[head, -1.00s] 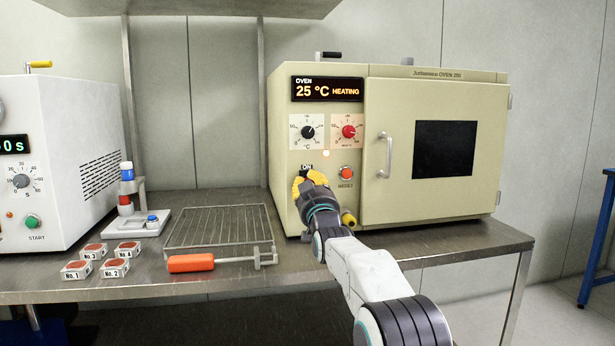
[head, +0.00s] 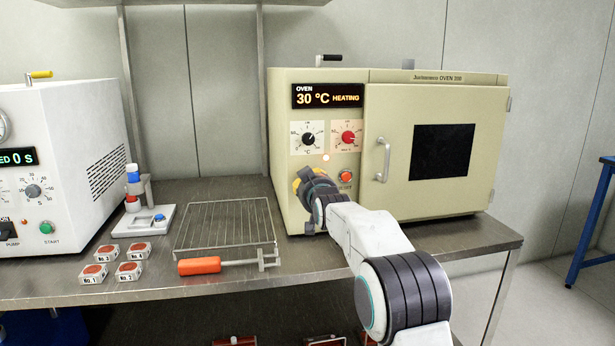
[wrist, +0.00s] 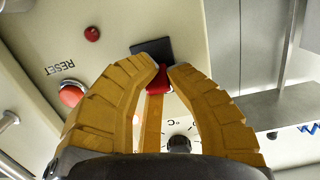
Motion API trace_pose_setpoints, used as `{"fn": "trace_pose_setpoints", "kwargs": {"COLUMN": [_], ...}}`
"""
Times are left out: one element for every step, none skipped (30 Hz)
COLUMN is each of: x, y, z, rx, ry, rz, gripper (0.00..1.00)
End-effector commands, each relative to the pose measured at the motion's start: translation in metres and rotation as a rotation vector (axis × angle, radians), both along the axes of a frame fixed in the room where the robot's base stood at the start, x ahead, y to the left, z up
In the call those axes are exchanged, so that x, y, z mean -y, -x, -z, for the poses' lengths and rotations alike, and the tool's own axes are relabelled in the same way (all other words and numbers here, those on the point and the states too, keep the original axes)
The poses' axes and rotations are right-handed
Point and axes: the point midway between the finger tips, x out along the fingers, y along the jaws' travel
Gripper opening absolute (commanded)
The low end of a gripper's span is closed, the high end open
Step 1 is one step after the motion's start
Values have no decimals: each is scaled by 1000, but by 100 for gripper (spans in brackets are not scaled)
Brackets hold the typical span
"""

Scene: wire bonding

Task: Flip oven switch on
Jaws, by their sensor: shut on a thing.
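The beige oven (head: 460,95) stands on the right of the metal bench. Its display (head: 328,96) reads 30 °C HEATING, and an orange lamp (head: 326,157) glows below the dials. My gripper (head: 301,180) is at the lower left of the oven's control panel and hides the switch in the head view. In the wrist view, the yellow fingers of my gripper (wrist: 162,72) are closed on a red part, which looks like the oven switch (wrist: 157,83), beside a black plate (wrist: 153,49). Which way the switch is tilted cannot be told.
The red RESET button (head: 345,175) is close to my gripper's right, near the door handle (head: 383,160). A wire rack (head: 225,228) with an orange-handled tool (head: 200,265), several small labelled boxes (head: 128,270) and a white machine (head: 65,170) stand to the left.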

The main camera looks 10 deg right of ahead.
Motion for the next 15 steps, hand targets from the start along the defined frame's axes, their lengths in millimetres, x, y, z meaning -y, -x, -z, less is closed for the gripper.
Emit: {"fn": "trace_pose_setpoints", "kwargs": {"x": [5, 5, 5, 5, 5, 5, 5, 5, 5, 5, 5, 5, 5, 5, 5], "y": [0, 0, 0, 0, 0, 0, 0, 0, 0, 1, 1, 1, 1, 1, 1], "z": [-12, -11, -11, -11, -11, -11, -11, -11, -11, -11, -11, -11, -11, -11, -11], "rx": [20, 19, 18, 18, 18, 17, 18, 18, 18, 18, 18, 18, 18, 18, 17], "ry": [1, 1, 1, 1, 1, 1, 1, 1, 1, 1, 1, 1, 1, 1, 1], "rz": [7, 7, 7, 7, 7, 7, 7, 7, 7, 7, 7, 7, 7, 7, 7], "gripper": [0, 0, 0, 0, 0, 0, 0, 0, 0, 0, 0, 0, 15, 17, 21]}}
